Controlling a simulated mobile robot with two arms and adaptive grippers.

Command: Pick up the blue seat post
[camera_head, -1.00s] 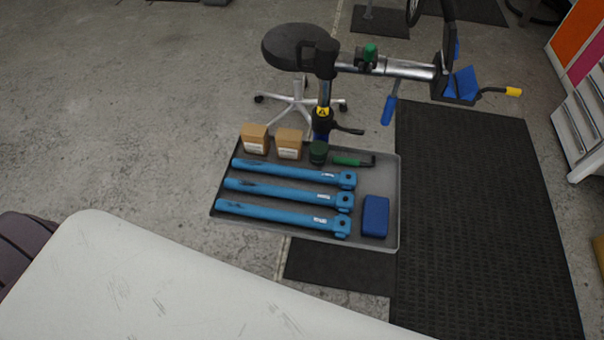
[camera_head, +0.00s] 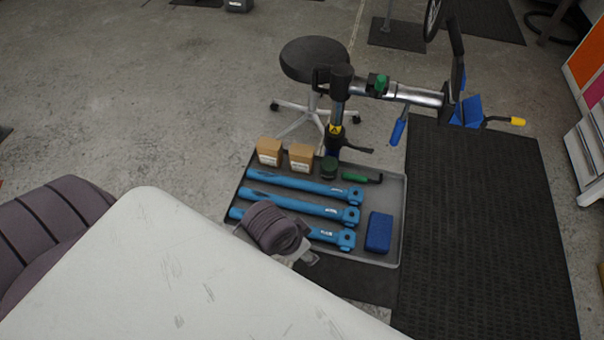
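Three blue seat posts lie side by side in a grey tray (camera_head: 394,205). The far post (camera_head: 300,184) and the middle post (camera_head: 300,206) show nearly whole. The near post (camera_head: 326,235) is partly hidden by a grey ribbed, sleeve-like part that looks like one of my arms, with a pale grey end piece below it.
The tray also holds two cardboard boxes (camera_head: 269,151), a dark green jar (camera_head: 329,168), a green-handled tool (camera_head: 354,177) and a dark blue block (camera_head: 379,232). A stool (camera_head: 314,59) and a clamp stand (camera_head: 415,95) stand behind. A black mat (camera_head: 480,220) lies right. Open floor lies left.

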